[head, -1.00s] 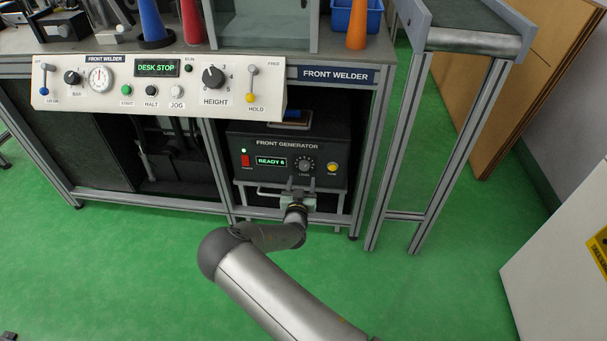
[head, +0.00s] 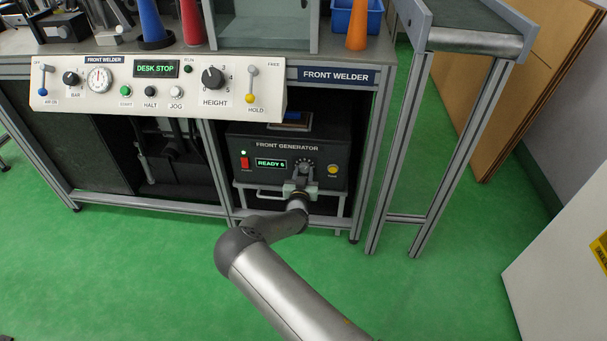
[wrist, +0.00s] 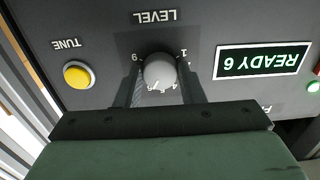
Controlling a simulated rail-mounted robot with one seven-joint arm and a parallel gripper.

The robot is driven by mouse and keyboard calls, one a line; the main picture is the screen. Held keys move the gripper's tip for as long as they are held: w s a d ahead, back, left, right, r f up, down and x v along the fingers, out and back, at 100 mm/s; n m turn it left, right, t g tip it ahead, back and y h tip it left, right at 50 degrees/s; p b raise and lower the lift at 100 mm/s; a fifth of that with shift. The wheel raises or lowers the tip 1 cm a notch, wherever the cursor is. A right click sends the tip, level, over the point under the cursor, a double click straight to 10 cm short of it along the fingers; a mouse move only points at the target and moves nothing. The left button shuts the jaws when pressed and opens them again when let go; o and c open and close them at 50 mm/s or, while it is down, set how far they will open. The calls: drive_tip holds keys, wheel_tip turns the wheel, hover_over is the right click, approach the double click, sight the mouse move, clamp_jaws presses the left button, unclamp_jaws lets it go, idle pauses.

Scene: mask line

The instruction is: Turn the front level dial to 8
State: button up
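The front level dial (wrist: 160,72) is a round grey knob on the dark face of the front generator (head: 245,148). The wrist view shows it upside down, with its LEVEL label and numbers around it.
The yellow TUNE button (wrist: 77,75) is beside the dial; a red switch (head: 244,163) is at the generator's left. A white control panel (head: 190,98) overhangs above left. Frame posts (head: 376,150) stand to the right. A bar handle (head: 268,189) runs below the generator face.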

drive_tip(key=shift+m, duration=0.5)
drive_tip(key=m+b, duration=0.4)
drive_tip(key=m, duration=0.1)
drive_tip(key=shift+f+m, duration=0.1)
drive_tip(key=shift+m, duration=0.2)
drive_tip(key=m+b, duration=0.3)
drive_tip(key=shift+m, duration=0.4)
drive_tip(key=shift+a+m+b, duration=0.1)
drive_tip(key=shift+m+b, duration=0.45)
drive_tip(key=shift+m, duration=0.15)
drive_tip(key=o, duration=1)
drive_tip(key=s+p, duration=0.4)
drive_tip(key=s, duration=1.3)
drive_tip(key=shift+s+a, duration=0.2)
drive_tip(key=shift+a, duration=0.1)
